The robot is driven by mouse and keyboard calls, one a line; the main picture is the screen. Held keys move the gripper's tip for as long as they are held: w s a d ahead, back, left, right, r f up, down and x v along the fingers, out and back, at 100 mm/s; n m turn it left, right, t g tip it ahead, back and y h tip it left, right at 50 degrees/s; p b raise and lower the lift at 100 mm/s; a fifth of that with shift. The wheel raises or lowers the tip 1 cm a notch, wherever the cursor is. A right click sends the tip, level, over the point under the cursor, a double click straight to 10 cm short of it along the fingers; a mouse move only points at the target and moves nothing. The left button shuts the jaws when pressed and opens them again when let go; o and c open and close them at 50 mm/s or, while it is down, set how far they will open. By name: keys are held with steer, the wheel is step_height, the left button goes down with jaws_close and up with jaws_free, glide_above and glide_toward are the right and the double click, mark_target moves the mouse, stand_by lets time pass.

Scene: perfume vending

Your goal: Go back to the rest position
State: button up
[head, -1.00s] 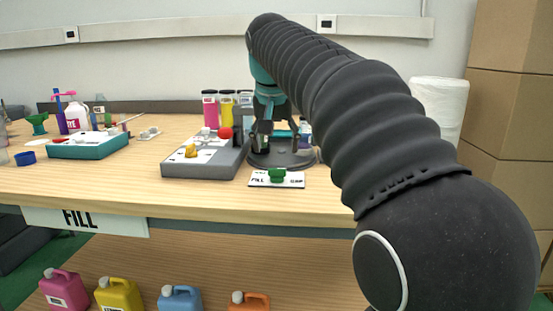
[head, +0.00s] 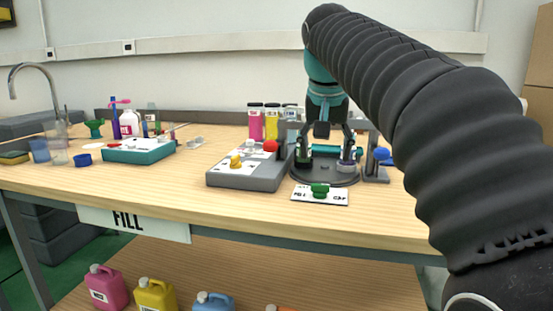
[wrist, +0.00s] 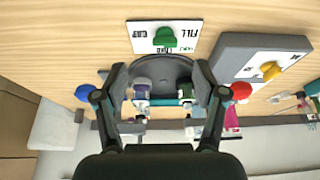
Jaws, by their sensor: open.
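My gripper (head: 325,147) is open at the dark round stand (head: 325,178) on the table. Its fingers are spread to either side and nothing is visibly held between them. In the wrist view my gripper (wrist: 160,85) points at the same stand (wrist: 164,70). Two small bottles show there between the fingers: a purple one (wrist: 142,90) and a dark green one (wrist: 186,89). I cannot tell whether the fingers touch anything.
A grey box with a yellow knob (head: 236,161) and red ball (head: 271,146) stands left of the stand. A white card with a green knob (head: 320,189) lies in front. Pink and yellow tubes (head: 271,120) stand behind. A teal-based box (head: 140,152) is further left.

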steer(key=s+d+f+n+t+y, duration=0.1)
steer(key=s+f+n, duration=0.2)
steer(key=s+f, duration=2.1)
step_height(320, 180, down, 3)
steer(key=shift+d+f, duration=0.1)
steer(key=shift+d, duration=0.05)
